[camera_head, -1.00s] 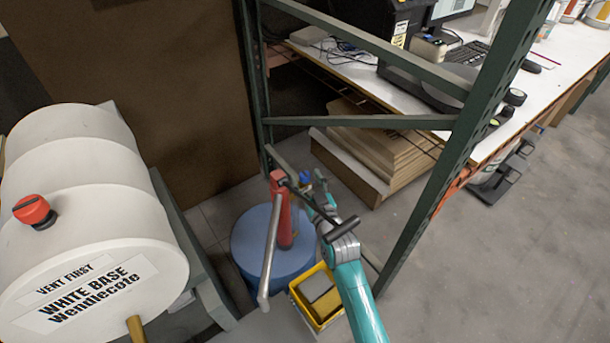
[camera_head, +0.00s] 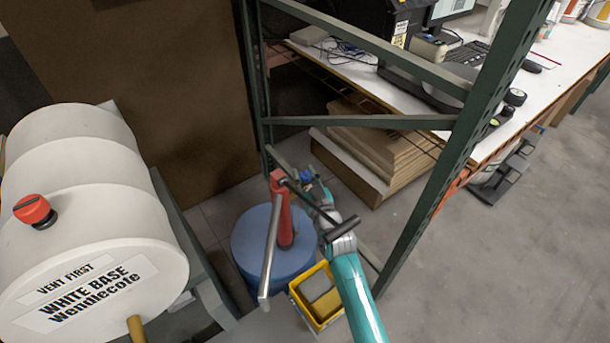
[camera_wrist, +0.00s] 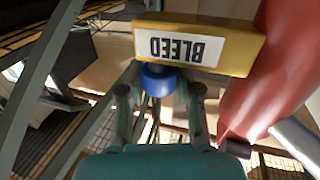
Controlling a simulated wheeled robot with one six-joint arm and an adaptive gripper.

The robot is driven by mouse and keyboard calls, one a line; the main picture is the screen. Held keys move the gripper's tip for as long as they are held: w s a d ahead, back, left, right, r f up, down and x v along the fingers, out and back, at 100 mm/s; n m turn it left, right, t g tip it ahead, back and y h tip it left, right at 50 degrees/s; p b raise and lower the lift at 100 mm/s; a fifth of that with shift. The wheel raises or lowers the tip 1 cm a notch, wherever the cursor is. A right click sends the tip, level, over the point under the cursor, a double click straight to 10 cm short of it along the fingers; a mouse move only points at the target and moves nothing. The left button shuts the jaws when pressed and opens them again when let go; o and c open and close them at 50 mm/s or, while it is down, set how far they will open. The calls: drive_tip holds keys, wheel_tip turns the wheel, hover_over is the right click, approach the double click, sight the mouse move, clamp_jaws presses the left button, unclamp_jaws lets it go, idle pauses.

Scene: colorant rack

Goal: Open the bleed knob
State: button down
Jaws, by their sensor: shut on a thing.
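The blue bleed knob (camera_wrist: 158,79) shows in the wrist view, under a yellow block (camera_wrist: 238,48) with a white BLEED label (camera_wrist: 179,47) that reads upside down. My gripper (camera_wrist: 160,91) has one finger on each side of the knob and is shut on it. The fingertips partly hide the knob's sides. In the head view, my gripper (camera_head: 306,185) is small and partly hidden behind the red pump (camera_head: 284,215) and its dark handle. A small patch of blue shows there. How far the knob is turned cannot be told.
The red pump stands on a blue drum (camera_head: 262,250), with a grey pipe (camera_head: 269,250) hanging in front. A yellow bin (camera_head: 303,305) is beside the drum. A green rack post (camera_head: 455,150) rises to the right. A white drum (camera_head: 100,215) with a red knob (camera_head: 34,211) lies left.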

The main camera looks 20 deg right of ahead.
drive_tip(key=shift+n+y, duration=0.8)
drive_tip(key=shift+y, duration=0.5)
drive_tip(key=c, duration=0.8)
unclamp_jaws()
drive_tip(key=shift+o, duration=0.2)
drive_tip(key=s+d, duration=0.2)
drive_tip(key=s, duration=0.9)
drive_tip(key=shift+s, duration=0.4)
